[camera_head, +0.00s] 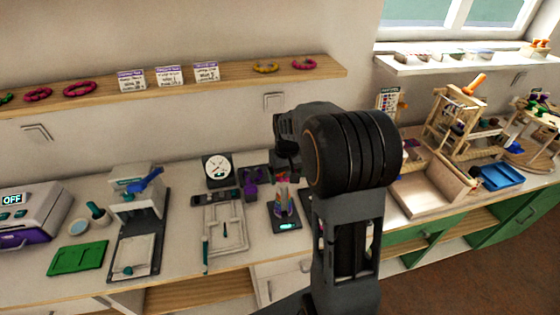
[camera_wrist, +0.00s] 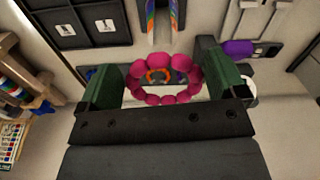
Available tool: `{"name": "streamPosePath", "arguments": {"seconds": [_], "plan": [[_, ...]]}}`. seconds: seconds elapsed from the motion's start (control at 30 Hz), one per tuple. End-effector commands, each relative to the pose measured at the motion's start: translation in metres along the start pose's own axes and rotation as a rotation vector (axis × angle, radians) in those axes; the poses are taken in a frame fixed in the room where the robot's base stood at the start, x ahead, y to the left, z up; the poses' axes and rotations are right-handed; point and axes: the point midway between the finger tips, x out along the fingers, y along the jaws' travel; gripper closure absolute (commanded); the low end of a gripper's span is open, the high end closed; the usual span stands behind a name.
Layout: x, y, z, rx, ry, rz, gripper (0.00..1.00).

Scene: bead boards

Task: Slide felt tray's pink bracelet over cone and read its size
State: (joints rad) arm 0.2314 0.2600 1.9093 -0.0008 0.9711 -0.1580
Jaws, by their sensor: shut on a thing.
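My gripper (camera_wrist: 167,88) is shut on a pink beaded bracelet (camera_wrist: 136,84), with one green-padded finger on each side of it. The bracelet's round opening faces the wrist camera, and an orange ring shape (camera_wrist: 158,76) shows through it. In the head view a rainbow-striped cone (camera_head: 285,204) stands on a dark base with a lit teal display (camera_head: 287,226), too small to read. My gripper is above this spot, mostly hidden behind my arm. I cannot tell whether the bracelet is around the cone or only above it.
A dial gauge (camera_head: 217,169) and a pale frame (camera_head: 226,228) are left of the cone. A green mat (camera_head: 78,258) and a press (camera_head: 136,194) stand farther left. A wooden box (camera_head: 432,190) and blue tray (camera_head: 501,177) are right. The wall shelf (camera_head: 210,84) holds more bracelets.

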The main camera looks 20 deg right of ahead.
Motion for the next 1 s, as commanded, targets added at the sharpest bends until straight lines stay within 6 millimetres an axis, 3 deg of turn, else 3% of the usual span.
{"name": "streamPosePath", "arguments": {"seconds": [0.37, 1.0], "plan": [[0.010, 0.003, 0.001, 0.004, -0.001, 0.000, 0.33], [0.072, 0.003, 0.001, 0.005, -0.002, 0.000, 0.33]]}}
